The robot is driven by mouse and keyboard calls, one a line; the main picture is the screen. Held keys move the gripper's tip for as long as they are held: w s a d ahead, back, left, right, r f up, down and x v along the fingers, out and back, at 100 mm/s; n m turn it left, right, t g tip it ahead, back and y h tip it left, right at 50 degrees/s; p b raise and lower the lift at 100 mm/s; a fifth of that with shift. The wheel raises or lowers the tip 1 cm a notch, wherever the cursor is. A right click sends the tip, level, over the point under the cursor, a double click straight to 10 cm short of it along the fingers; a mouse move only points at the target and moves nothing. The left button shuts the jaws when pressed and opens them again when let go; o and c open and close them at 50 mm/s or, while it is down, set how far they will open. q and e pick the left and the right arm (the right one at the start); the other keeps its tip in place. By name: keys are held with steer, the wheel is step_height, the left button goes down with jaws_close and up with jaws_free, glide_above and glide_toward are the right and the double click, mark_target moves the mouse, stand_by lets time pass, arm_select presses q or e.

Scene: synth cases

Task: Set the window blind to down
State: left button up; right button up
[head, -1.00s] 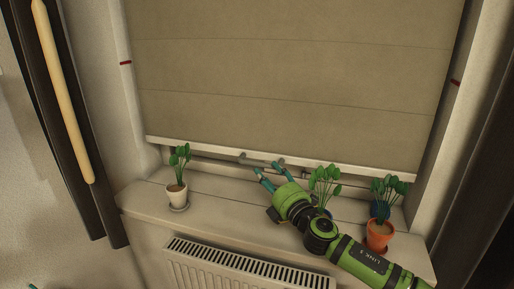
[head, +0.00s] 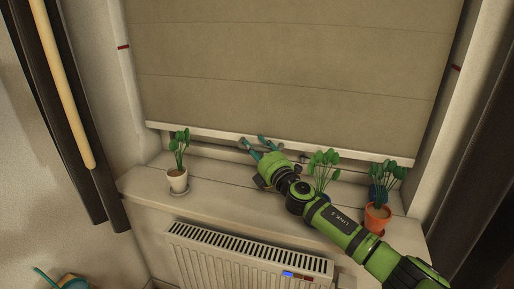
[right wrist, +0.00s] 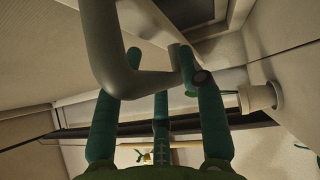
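The beige window blind (head: 285,70) hangs over most of the window. Its pale bottom bar (head: 345,161) is a little above the sill, well below the red marks on both sides. A grey U-shaped handle (right wrist: 103,50) at the bar shows large in the right wrist view. My right gripper (head: 258,143) is at the bar's lower edge, its teal fingers apart. In the right wrist view its fingers (right wrist: 160,75) are spread close to the handle; contact cannot be told. My left gripper is not in view.
On the sill (head: 225,190) stand a white potted plant (head: 177,181) at left, a plant behind my right arm (head: 324,165), and an orange potted plant (head: 377,217) at right. A radiator (head: 225,255) is below. Red marks (head: 123,47) are on the window sides.

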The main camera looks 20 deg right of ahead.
jaws_close()
steer(key=shift+f, duration=0.1)
step_height(320, 180, down, 9)
steer(key=b, duration=0.8)
steer(key=o, duration=0.6)
jaws_free()
steer(key=shift+s, duration=0.1)
